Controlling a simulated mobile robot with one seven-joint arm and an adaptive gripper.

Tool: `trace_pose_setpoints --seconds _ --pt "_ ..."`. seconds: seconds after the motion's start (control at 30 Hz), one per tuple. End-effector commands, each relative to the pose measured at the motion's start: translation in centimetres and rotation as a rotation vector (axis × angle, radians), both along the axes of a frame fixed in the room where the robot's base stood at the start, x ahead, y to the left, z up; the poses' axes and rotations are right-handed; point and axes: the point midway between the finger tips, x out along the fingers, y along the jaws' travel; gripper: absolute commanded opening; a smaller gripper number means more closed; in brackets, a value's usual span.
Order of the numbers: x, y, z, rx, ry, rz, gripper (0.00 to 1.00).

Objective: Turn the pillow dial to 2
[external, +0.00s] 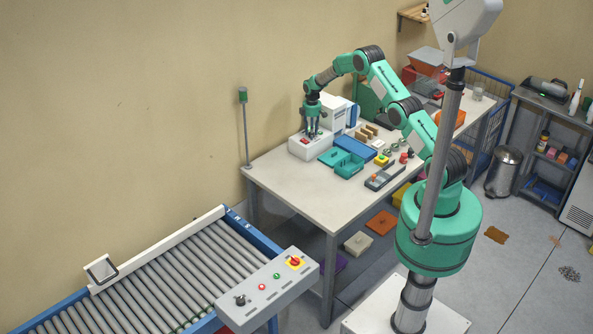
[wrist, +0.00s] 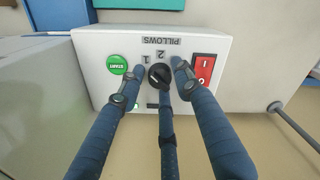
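The pillow dial (wrist: 159,76) is a round black knob on a white control box (wrist: 90,62). In the wrist view the label PILLOWS and the numbers 1 and 2 appear upside down beside it. A small pale mark shows on the knob, but I cannot tell surely which number it points to. My gripper (wrist: 160,72) has its three dark blue fingers spread around the dial, with gaps seen at the sides; contact is unclear. In the external view my gripper (external: 313,133) points down over the white box (external: 303,148) on the table.
A green START button (wrist: 117,64) and a red switch (wrist: 203,70) flank the dial closely. In the external view, teal trays (external: 349,167) and a blue tray (external: 357,148) lie right of the box. The table's front left (external: 290,185) is clear.

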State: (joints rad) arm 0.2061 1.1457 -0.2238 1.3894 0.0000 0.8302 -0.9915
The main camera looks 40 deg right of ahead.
Motion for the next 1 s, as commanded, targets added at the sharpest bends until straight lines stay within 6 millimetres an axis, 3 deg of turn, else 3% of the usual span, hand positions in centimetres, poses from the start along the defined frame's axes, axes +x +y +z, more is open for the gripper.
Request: trace_pose_setpoints --seconds 0.03,0.17,0.57,1.0 --pt "0.00 0.00 0.00 0.000 0.000 0.000 0.24" --pt "0.00 0.00 0.01 0.000 0.000 0.000 0.00" --pt "0.02 -0.01 -0.10 0.000 0.000 -0.043 0.00" --pt "0.06 -0.01 -0.24 0.000 -0.001 -0.319 0.00"
